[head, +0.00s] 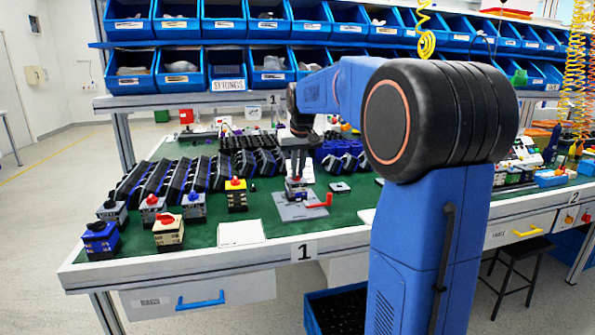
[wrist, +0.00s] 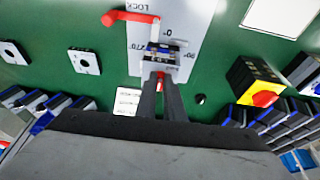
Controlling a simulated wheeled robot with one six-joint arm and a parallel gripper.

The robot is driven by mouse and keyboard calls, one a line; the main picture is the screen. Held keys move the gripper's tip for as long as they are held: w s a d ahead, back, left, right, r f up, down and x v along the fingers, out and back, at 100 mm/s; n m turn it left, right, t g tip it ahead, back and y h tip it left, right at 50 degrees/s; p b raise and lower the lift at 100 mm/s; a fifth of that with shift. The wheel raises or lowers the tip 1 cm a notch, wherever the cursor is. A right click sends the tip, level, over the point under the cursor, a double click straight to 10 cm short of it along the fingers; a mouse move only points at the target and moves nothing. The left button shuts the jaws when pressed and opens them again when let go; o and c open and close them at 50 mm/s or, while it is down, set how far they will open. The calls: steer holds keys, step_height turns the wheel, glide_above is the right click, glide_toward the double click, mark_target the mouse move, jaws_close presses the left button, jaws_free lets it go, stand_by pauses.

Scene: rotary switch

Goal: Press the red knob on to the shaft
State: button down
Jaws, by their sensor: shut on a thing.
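My gripper (wrist: 160,78) points down over the switch body (wrist: 165,57) and is shut on the red knob (wrist: 160,75), of which only a small sliver shows between the fingertips. In the head view, my gripper (head: 296,172) is directly above the switch body (head: 296,190), which stands on a grey plate (head: 298,212). The plate carries angle marks and the word LOCK in the wrist view. The shaft is hidden by the fingers and knob, so I cannot tell whether the knob touches it.
A red lever (head: 320,201) sits on the plate beside the switch body. A yellow switch with a red knob (wrist: 264,97) stands nearby. Several other switches, such as a yellow-and-black one (head: 236,197), stand to the left. A white card (head: 241,233) lies at the front edge.

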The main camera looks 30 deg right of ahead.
steer(key=c, duration=1.8)
jaws_free()
steer(key=shift+f, duration=0.1)
steer(key=v, duration=1.7)
steer(key=s+a+f+n, duration=0.1)
steer(key=s+a+f, duration=0.4)
steer(key=s, duration=0.3)
steer(key=s+a+f+n, duration=0.1)
steer(key=s+a+f, duration=0.5)
steer(key=s, duration=0.2)
steer(key=s+a+f, duration=0.2)
steer(key=s+f, duration=0.6)
steer(key=f, duration=0.1)
steer(key=s+a+f+n+t+y, duration=0.1)
steer(key=s+a+f, duration=0.2)
steer(key=s+f, duration=0.6)
steer(key=shift+f, duration=0.65)
